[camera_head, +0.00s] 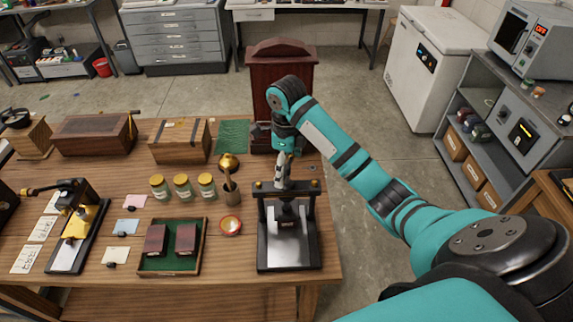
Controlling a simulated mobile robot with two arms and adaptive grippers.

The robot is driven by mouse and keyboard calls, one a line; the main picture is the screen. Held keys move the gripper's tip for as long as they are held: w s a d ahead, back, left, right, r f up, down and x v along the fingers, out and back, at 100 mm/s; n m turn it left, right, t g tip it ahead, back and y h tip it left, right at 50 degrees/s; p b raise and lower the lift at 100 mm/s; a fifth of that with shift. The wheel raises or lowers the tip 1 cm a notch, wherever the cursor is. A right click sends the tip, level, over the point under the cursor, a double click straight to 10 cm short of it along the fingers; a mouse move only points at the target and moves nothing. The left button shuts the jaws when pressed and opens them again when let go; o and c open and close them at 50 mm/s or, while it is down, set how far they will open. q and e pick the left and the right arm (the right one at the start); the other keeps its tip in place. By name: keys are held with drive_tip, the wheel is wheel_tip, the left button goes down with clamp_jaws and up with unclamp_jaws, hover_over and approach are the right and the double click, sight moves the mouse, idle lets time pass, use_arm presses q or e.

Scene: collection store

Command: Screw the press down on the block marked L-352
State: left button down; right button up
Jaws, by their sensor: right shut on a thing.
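The press (262,235) stands at the right front of the wooden table, a dark frame on a pale base plate. A small dark piece with a label (285,224) sits under its crossbar; the writing is too small to read, and I cannot tell whether the press plate touches it. My right gripper (283,182) points down over the middle of the crossbar and is shut on the top of the press screw, which it mostly hides. Two dark red blocks, one on the left (155,239) and one on the right (186,238), lie in a green-lined tray (141,262). My left gripper is out of view.
Three jars with yellow lids (182,188), a brass-topped tool in a cup (232,190) and a small red-rimmed bowl (231,225) stand left of the press. A second black device (85,225) stands at the left. Wooden boxes (180,142) line the back.

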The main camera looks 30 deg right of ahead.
drive_tip(key=shift+m, duration=0.8)
drive_tip(key=o, duration=0.8)
drive_tip(key=shift+d, duration=0.1)
